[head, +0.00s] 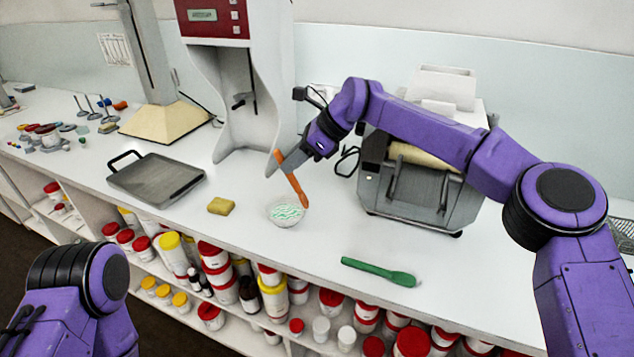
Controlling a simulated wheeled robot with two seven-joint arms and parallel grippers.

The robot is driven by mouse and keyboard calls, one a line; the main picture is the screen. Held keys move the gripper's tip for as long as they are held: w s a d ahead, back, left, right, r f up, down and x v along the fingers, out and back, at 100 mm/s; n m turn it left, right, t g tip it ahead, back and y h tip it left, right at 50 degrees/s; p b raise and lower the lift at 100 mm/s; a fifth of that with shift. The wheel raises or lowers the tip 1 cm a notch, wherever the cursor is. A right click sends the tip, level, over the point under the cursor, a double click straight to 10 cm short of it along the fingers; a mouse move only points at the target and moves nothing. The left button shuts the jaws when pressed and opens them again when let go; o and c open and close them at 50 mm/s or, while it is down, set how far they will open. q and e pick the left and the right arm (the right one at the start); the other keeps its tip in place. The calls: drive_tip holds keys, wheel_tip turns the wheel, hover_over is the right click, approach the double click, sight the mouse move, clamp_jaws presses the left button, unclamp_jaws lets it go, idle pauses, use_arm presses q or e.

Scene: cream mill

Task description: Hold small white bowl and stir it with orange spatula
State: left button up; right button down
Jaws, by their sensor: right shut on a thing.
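The small white bowl (286,213) stands on the white counter, with green and white contents visible in it. The orange spatula (292,182) is tilted, its upper end in my right gripper (280,165) and its lower end at the bowl's right rim. I cannot tell whether the spatula touches the contents. My right gripper is shut on the spatula, above and behind the bowl. Of my left arm only a part shows at the lower left; its gripper is out of view, and nothing holds the bowl.
A green spatula (380,272) lies on the counter to the right. A yellow sponge (221,206) and a grey tray (156,178) lie to the left. A grey roller machine (420,180) stands behind right, a red and white machine (235,80) behind. Jars fill the shelf below.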

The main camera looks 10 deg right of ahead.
drive_tip(key=w+a+r+m+t+y, duration=0.1)
drive_tip(key=w+a+r+m+t, duration=0.2)
drive_tip(key=t, duration=0.1)
wheel_tip(320, 180, down, 9)
drive_tip(key=shift+w+d+f, duration=0.15)
drive_tip(key=shift+d, duration=0.1)
idle(0.5)
